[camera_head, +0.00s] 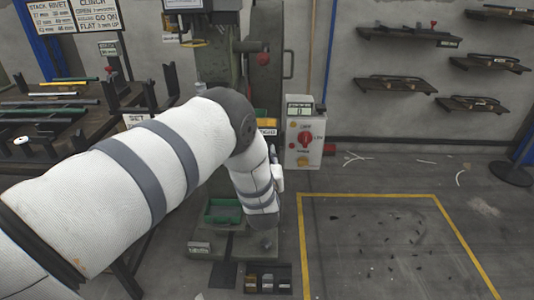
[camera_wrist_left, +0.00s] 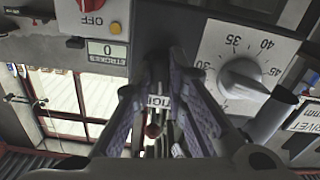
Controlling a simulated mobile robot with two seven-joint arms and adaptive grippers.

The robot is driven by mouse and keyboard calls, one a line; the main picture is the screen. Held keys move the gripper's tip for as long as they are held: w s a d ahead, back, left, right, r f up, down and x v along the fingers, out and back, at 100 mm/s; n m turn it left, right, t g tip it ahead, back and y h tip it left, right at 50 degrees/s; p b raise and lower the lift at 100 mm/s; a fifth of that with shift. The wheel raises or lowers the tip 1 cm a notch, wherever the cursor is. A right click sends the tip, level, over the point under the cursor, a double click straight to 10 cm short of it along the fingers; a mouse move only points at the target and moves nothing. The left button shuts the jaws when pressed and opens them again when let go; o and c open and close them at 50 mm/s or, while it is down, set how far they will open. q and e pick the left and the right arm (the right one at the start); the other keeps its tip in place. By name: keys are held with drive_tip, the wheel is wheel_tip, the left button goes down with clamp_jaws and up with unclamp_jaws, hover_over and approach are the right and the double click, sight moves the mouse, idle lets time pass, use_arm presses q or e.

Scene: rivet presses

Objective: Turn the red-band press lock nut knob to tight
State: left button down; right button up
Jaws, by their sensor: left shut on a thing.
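My left gripper (camera_wrist_left: 166,75) shows in the left wrist view. Its two fingers are close together, shut on a small part taken as the lock nut knob, which the fingers mostly hide. A small white label (camera_wrist_left: 159,102) with partly covered lettering shows between the fingers. In the head view my left arm covers the front of the press (camera_head: 222,75), and the gripper is hidden. I cannot make out a red band. My right gripper is not in view.
A round dial (camera_wrist_left: 243,75) with numbers and a grey knob sits right of the fingers, near a grey cylinder (camera_wrist_left: 270,112). A counter display (camera_wrist_left: 107,51) is at the left. In the head view, a control box (camera_head: 303,135) stands beside the press; yellow-marked floor (camera_head: 375,240) is open.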

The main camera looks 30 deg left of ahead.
use_arm(q)
drive_tip(key=shift+m, duration=0.9)
drive_tip(key=c, duration=1.6)
unclamp_jaws()
drive_tip(key=v, duration=1.2)
drive_tip(key=shift+s, duration=0.1)
